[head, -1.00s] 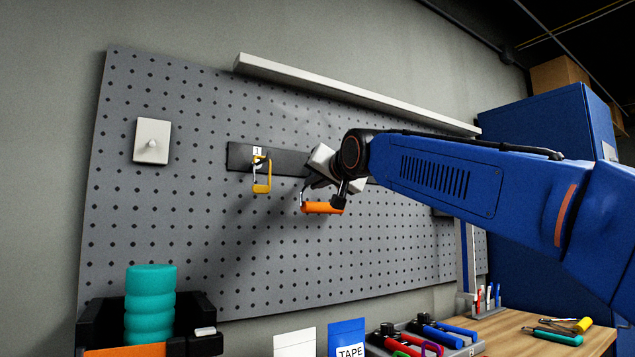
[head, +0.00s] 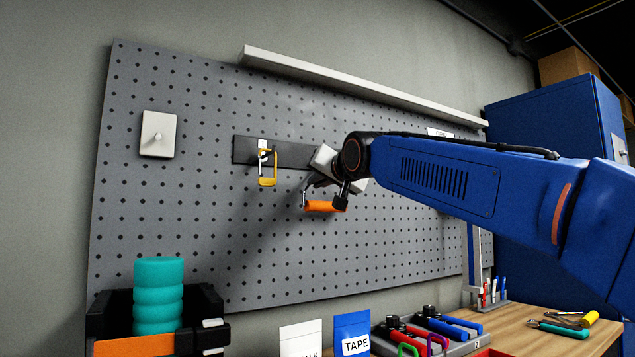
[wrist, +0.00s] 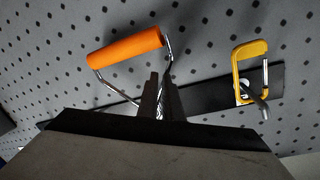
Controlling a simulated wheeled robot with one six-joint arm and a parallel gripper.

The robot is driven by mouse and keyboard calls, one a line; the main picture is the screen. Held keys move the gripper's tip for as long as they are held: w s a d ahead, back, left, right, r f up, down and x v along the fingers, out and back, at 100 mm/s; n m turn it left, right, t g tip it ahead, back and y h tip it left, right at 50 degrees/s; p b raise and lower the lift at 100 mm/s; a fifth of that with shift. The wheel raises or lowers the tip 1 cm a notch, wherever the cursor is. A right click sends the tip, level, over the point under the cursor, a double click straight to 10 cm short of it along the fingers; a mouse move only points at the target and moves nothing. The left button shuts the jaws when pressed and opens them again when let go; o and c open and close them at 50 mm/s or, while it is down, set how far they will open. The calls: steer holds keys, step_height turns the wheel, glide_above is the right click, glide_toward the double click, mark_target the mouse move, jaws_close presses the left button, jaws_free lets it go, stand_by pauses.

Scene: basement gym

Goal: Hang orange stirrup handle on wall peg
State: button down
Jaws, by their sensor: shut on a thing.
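The orange stirrup handle (head: 322,206) has an orange grip and a bent metal frame. My gripper (head: 318,183) is shut on its metal frame in front of the pegboard, with the orange grip hanging below. In the wrist view the handle (wrist: 125,50) shows beyond the closed fingers (wrist: 158,95). A dark rail (head: 288,153) runs across the pegboard behind my gripper. A yellow-framed handle (head: 268,172) hangs on a peg at the rail's left part and shows at the right in the wrist view (wrist: 249,65). My gripper hides the rail's right part and any peg there.
The pegboard (head: 215,245) has a white plate with a knob (head: 157,135) at left and a pale ledge (head: 360,85) above. Below are a teal roller (head: 158,295), a TAPE box (head: 351,335) and a tray of coloured-handled items (head: 478,342). A blue cabinet (head: 550,130) stands at right.

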steer(key=c, duration=1.8)
jaws_free()
steer(key=shift+c, duration=0.2)
steer(key=v, duration=1.7)
steer(key=shift+s, duration=0.25)
steer(key=shift+r, duration=0.1)
